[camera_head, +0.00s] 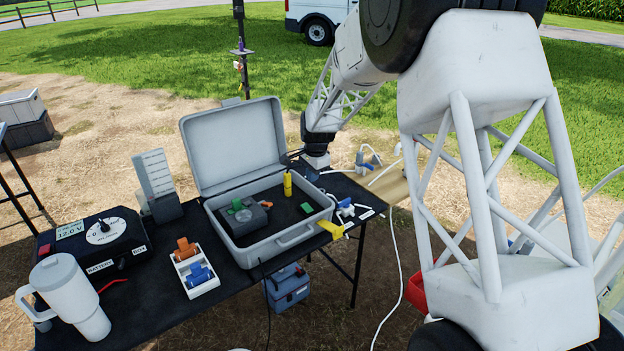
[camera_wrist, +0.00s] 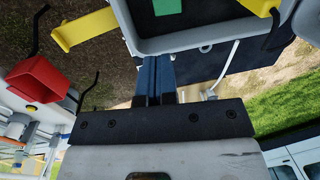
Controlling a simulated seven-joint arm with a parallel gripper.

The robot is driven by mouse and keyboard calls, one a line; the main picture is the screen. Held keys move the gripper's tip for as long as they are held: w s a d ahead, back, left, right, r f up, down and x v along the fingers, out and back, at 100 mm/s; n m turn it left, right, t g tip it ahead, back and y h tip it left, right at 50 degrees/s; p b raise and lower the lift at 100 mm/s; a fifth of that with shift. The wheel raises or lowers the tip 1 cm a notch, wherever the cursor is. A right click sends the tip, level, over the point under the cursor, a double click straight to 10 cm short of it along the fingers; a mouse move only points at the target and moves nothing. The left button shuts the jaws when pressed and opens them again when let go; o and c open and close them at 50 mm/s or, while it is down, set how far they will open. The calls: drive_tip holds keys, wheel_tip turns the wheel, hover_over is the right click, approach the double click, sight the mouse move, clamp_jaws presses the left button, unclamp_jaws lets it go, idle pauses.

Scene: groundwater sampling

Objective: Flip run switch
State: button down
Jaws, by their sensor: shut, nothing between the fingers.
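An open grey case (camera_head: 290,237) stands on the black table, its lid tilted back. Inside it sits a dark control unit (camera_head: 242,215) with a green part on top and a round knob on one side. I cannot make out which part is the run switch. My gripper (camera_head: 314,172) is just beyond the case's back right corner, pointing down, clear of the control unit. In the wrist view its dark blue fingers (camera_wrist: 153,65) are together and hold nothing. The case's rim (camera_wrist: 195,42) shows just beyond them, with a green block (camera_wrist: 167,6) inside.
In the case stand a yellow cylinder (camera_head: 287,184) and the green block. A battery box (camera_head: 98,240), white tumbler (camera_head: 72,298), small tray (camera_head: 208,290) and upright panel (camera_head: 153,175) stand left. White fittings and tubing (camera_head: 345,208) lie right.

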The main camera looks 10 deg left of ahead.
sight(305, 205)
drive_tip(key=shift+w+a, duration=0.1)
drive_tip(key=shift+a, duration=0.05)
idle(0.3)
drive_tip(key=shift+w+a+r+t+y, duration=0.2)
drive_tip(key=shift+w+a+t+y, duration=0.1)
drive_tip(key=shift+w+a, duration=0.1)
drive_tip(key=shift+f, duration=0.1)
drive_tip(key=f, duration=0.4)
drive_tip(key=w+a+f, duration=0.1)
drive_tip(key=f, duration=0.4)
drive_tip(key=a+f, duration=0.1)
drive_tip(key=f, duration=0.3)
drive_tip(key=shift+w+f, duration=0.25)
drive_tip(key=shift+w, duration=0.15)
drive_tip(key=shift+f, duration=0.1)
idle(0.3)
